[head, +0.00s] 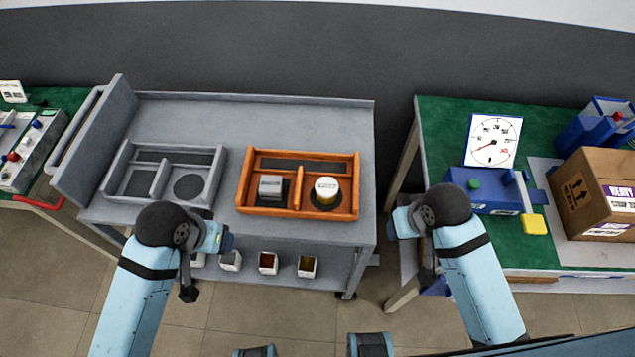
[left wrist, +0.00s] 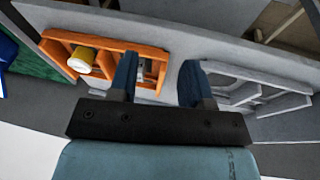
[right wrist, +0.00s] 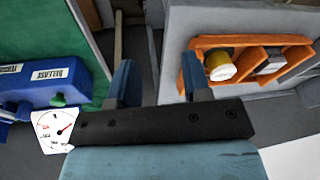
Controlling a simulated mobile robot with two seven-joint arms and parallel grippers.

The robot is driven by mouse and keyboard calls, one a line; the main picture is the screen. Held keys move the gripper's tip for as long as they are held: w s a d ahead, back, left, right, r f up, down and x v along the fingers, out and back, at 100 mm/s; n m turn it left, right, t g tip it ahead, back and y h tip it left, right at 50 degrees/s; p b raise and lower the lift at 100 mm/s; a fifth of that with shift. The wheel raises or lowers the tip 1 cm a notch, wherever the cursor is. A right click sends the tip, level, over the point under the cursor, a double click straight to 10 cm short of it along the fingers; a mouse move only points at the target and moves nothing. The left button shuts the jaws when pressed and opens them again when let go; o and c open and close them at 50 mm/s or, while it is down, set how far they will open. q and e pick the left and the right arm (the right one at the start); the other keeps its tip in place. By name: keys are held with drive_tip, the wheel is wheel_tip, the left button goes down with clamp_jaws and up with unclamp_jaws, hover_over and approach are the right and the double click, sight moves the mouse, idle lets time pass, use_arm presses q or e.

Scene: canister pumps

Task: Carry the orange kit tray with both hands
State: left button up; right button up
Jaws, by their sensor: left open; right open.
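The orange kit tray (head: 270,210) rests on the grey cart top. A grey block (head: 271,186) sits in its left compartment and a yellow-and-white canister (head: 326,190) stands in its right one. My left gripper (head: 222,240) is low and left of the tray, apart from it. In the left wrist view its open, empty fingers (left wrist: 160,78) show with the orange tray (left wrist: 120,45) beyond. My right gripper (head: 396,222) is right of the tray, over the gap between cart and green table. In the right wrist view its fingers (right wrist: 160,85) are open and empty, with the tray (right wrist: 207,43) beyond.
A grey tray (head: 214,170) sits left of the orange one on the grey cart (head: 260,115). The green table (head: 440,120) at right holds a dial sheet (head: 493,140), a blue device (head: 485,190) and a cardboard box (head: 597,195). Small bins stand on the cart's lower shelf.

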use_arm(q)
drive_tip(key=w+d+g, duration=0.1)
drive_tip(key=w+d, duration=0.3)
drive_tip(key=w, duration=0.6)
use_arm(e)
drive_tip(key=w+a+m+g, duration=0.1)
drive_tip(key=w+a, duration=0.3)
drive_tip(key=w, duration=0.6)
use_arm(q)
wheel_tip(320, 180, up, 2)
drive_tip(key=r+g+y, duration=0.1)
drive_tip(key=g+y, duration=0.1)
hover_over(242, 181)
drive_tip(key=shift+f+n, duration=0.25)
drive_tip(key=shift+n, duration=0.15)
use_arm(e)
wheel_tip(242, 181, up, 4)
drive_tip(key=f+m+g+h, duration=0.1)
drive_tip(key=m, duration=0.1)
hover_over(356, 173)
drive_tip(key=shift+w+d+r, duration=0.1)
drive_tip(key=shift+r, duration=0.15)
use_arm(q)
wheel_tip(356, 173, down, 14)
drive_tip(key=shift+r, duration=0.1)
use_arm(e)
wheel_tip(356, 173, down, 14)
drive_tip(key=shift+r, duration=0.1)
